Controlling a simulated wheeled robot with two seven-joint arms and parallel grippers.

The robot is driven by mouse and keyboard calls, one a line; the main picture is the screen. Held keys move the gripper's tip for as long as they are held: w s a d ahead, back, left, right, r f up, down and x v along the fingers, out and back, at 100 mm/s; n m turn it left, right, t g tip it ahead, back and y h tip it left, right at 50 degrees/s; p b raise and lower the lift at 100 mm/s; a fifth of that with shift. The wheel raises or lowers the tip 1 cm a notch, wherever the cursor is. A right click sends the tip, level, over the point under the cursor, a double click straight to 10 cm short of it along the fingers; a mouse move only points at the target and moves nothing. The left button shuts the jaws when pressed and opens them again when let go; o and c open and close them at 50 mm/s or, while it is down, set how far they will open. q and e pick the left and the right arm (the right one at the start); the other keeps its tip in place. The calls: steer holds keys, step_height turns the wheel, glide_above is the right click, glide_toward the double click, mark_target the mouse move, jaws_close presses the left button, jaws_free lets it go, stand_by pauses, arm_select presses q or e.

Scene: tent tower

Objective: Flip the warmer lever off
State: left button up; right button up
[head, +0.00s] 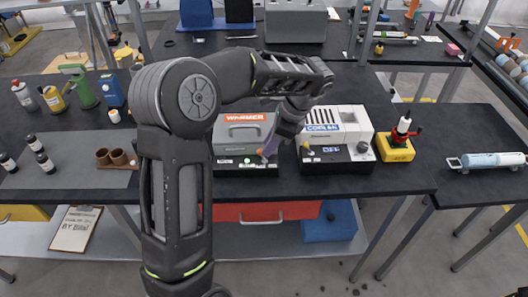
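The warmer (240,133) is a grey box with an orange "WARMER" label on top and a dark front base, on the black bench in the head view. A small green spot shows on its front panel. A small orange-red tip, perhaps the lever (261,153), shows at the right of the panel. My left arm reaches over the warmer from above and bends down at its right side. My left gripper (270,147) is at the warmer's front right, close to that tip; contact is unclear. Its fingers are too small and overlapped to read. My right gripper is out of view.
A white machine (338,125) with a blue label stands close to the right of the warmer. A yellow block (396,149) with a red-and-white fitting is beyond it. Brown cups (118,157) and several bottles are at the left. The bench's front edge is just before the warmer.

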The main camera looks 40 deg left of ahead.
mark_target(264, 158)
arm_select(q)
steer(key=shift+p+x, duration=0.3)
steer(key=shift+x, duration=1.9)
steer(key=shift+c, duration=0.4)
jaws_close()
